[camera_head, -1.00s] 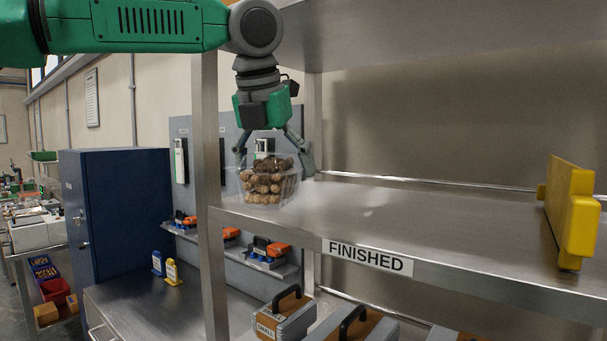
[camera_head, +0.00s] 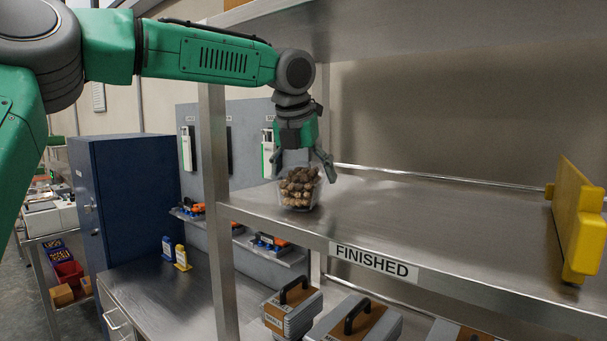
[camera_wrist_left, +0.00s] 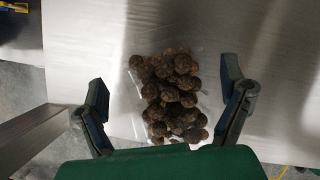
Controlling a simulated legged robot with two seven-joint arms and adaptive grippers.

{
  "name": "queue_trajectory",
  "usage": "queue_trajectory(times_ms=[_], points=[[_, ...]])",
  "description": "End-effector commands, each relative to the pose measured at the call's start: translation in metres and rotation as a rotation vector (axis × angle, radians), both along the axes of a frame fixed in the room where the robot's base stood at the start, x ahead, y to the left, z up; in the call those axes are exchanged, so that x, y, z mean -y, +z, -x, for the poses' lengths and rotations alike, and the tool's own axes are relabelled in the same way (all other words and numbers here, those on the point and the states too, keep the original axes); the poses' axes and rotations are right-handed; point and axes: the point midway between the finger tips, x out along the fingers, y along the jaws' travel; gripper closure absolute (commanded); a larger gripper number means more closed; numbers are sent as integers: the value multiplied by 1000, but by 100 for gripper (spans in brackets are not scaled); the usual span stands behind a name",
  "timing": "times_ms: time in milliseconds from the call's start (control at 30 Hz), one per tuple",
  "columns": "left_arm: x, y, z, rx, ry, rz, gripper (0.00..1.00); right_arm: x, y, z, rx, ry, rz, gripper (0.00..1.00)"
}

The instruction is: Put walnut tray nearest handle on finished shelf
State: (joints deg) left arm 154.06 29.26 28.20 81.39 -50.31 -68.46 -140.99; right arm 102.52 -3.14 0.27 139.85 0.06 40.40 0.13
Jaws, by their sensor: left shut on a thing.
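A clear clamshell tray of walnuts (camera_head: 299,189) is at the left end of the finished shelf (camera_head: 440,213), just inside the metal post. I cannot tell whether its base touches the shelf. My left gripper (camera_head: 302,166) points down over the tray and is shut on it. In the left wrist view the walnut tray (camera_wrist_left: 168,98) lies between the two fingers of the left gripper (camera_wrist_left: 168,100). The shelf edge carries a FINISHED label (camera_head: 374,263). My right gripper is not in view.
A metal post (camera_head: 216,200) stands left of the tray. A yellow block (camera_head: 577,220) stands at the shelf's right end. The shelf between is bare. Handled cases (camera_head: 293,309) sit below. A blue cabinet (camera_head: 125,200) is at left.

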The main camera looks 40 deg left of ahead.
Motion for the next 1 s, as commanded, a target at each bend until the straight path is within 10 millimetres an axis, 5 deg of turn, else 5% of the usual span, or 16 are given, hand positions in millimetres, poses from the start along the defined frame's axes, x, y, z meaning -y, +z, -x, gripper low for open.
queue_trajectory(times_ms=[133,167,200,533,733,1000], points=[[-1,-2,0,-4,1,1,46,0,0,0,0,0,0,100],[-2,-3,0,-5,1,2,3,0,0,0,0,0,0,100],[-2,-3,0,-5,1,2,0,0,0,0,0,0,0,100],[-1,2,1,-2,1,2,0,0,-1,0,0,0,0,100],[3,31,12,2,0,0,0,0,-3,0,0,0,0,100],[21,24,80,0,-2,0,0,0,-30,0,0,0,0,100]])
